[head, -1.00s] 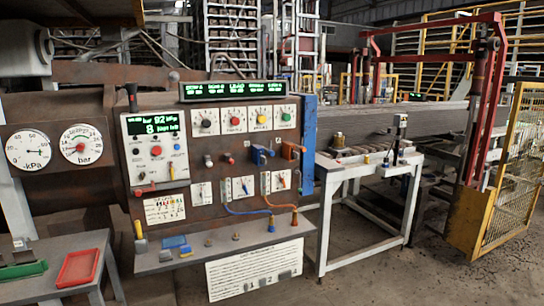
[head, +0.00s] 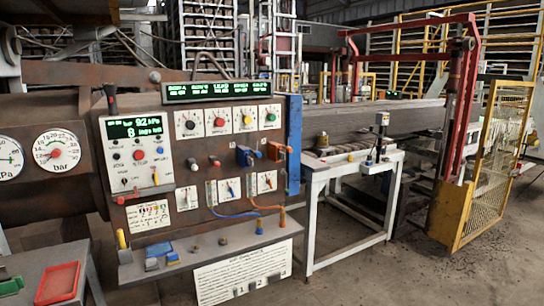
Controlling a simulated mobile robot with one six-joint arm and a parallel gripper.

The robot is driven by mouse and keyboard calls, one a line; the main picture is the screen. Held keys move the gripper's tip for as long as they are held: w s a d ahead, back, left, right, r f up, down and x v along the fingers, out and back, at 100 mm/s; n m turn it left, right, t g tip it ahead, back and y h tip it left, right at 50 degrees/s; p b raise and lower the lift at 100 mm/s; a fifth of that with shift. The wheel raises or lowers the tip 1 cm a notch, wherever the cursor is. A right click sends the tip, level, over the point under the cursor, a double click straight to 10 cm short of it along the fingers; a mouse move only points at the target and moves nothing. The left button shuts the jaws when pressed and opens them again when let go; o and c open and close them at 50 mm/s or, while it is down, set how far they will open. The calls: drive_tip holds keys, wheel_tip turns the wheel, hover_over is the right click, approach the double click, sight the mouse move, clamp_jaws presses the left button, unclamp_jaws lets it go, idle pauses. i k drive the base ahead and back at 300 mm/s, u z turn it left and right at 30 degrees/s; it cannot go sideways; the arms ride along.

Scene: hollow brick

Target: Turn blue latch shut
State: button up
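In the head view, a dark blue block with a small lever (head: 245,156) sticks out from the lower middle-right of the brown control panel (head: 205,165). It looks like the blue latch, but it is too small to tell whether it is turned open or shut. A similar orange block (head: 275,151) sits just to its right. My gripper is not in view, and nothing of mine touches the panel.
A shelf (head: 215,243) with small blue blocks juts out below the panel. A grey table with a red tray (head: 57,282) stands at the lower left. A white-framed table (head: 350,185) and a yellow mesh gate (head: 495,165) stand to the right. Floor at the lower right is clear.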

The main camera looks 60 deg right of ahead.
sight(257, 154)
drive_tip(key=z, duration=0.85)
drive_tip(key=i, duration=1)
drive_tip(key=u, duration=0.1)
